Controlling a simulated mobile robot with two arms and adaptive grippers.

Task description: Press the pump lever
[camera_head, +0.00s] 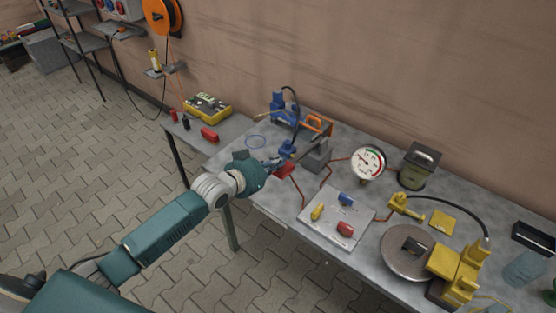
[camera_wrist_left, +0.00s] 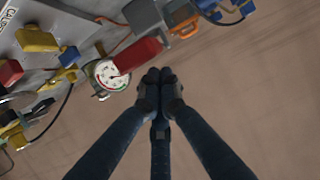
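The pump appears as a grey block (camera_head: 316,154) on the workbench, with a red lever-like handle (camera_head: 284,170) low in front of it. In the left wrist view the red handle (camera_wrist_left: 134,56) reaches from the grey block (camera_wrist_left: 144,17) to just left of my fingertips. My left gripper (camera_head: 287,149) is over the bench beside the pump. Its fingers (camera_wrist_left: 160,76) are drawn together with nothing visible between them. I cannot tell whether they touch the handle. The gripper partly hides the handle in the head view. My right gripper is not in view.
A round gauge (camera_head: 368,163) stands right of the pump, with red hoses on the bench. A blue device (camera_head: 283,108) and orange tool (camera_head: 317,124) are behind. A tray (camera_head: 356,226) of small parts and a yellow pump (camera_head: 457,270) lie to the right.

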